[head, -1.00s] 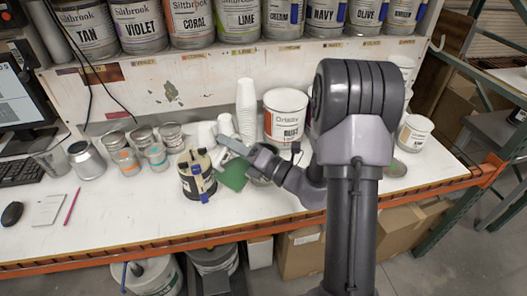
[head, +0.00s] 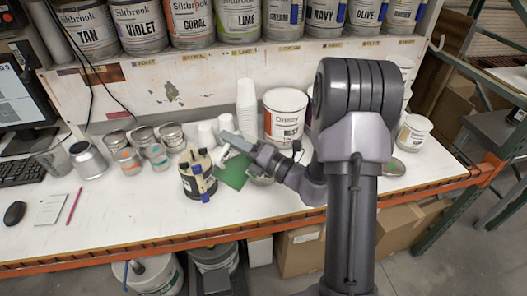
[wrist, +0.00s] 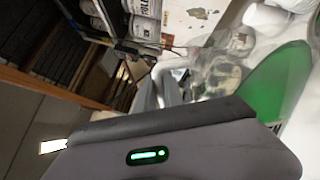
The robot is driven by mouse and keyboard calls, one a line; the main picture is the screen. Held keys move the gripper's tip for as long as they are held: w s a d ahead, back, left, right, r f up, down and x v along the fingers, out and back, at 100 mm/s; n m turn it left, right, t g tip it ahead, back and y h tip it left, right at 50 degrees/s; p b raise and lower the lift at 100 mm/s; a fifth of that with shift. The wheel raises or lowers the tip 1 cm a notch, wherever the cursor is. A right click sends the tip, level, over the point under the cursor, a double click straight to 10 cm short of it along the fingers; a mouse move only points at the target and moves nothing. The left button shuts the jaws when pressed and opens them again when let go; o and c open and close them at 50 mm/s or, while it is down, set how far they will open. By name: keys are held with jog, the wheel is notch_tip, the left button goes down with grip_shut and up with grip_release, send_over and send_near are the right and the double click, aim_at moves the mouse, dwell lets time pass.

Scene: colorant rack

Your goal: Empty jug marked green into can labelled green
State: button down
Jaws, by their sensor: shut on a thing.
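My gripper (head: 232,140) is above the bench, left of the large white can. It is shut on a small pale vessel (head: 222,158), which looks like the jug; no green marking is readable on it. It hangs tilted just to the right of a tan and dark can (head: 197,183) with blue strips. I cannot read that can's label, nor tell whether anything is flowing. In the wrist view a clear, greyish vessel (wrist: 218,72) shows beyond the gripper body; its contents are unclear.
Stacked white cups (head: 246,108) and a large white can with an orange label (head: 285,115) stand behind. A shelf of colour-named cans is above. The front middle of the bench (head: 130,215) is clear.

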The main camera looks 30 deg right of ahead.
aim_at(242, 135)
jog(key=shift+w+d+r+m+p, duration=0.4)
jog(key=shift+d+r+m+p, duration=0.4)
jog(key=shift+m+p, duration=0.25)
dwell(3.7)
jog(key=shift+w+d+r+m+h+p, duration=0.1)
jog(key=shift+w+d+r+m+p, duration=0.1)
jog(key=shift+d+p, duration=0.25)
jog(key=shift+w+d+r+m+h+p, duration=0.15)
jog(key=shift+d+m+p, duration=0.1)
jog(key=shift+d+p, duration=0.15)
jog(key=shift+w+d+r+m+h+p, duration=0.1)
jog(key=shift+w+d+m+p, duration=0.1)
jog(key=shift+d+p, duration=0.25)
dwell(2.0)
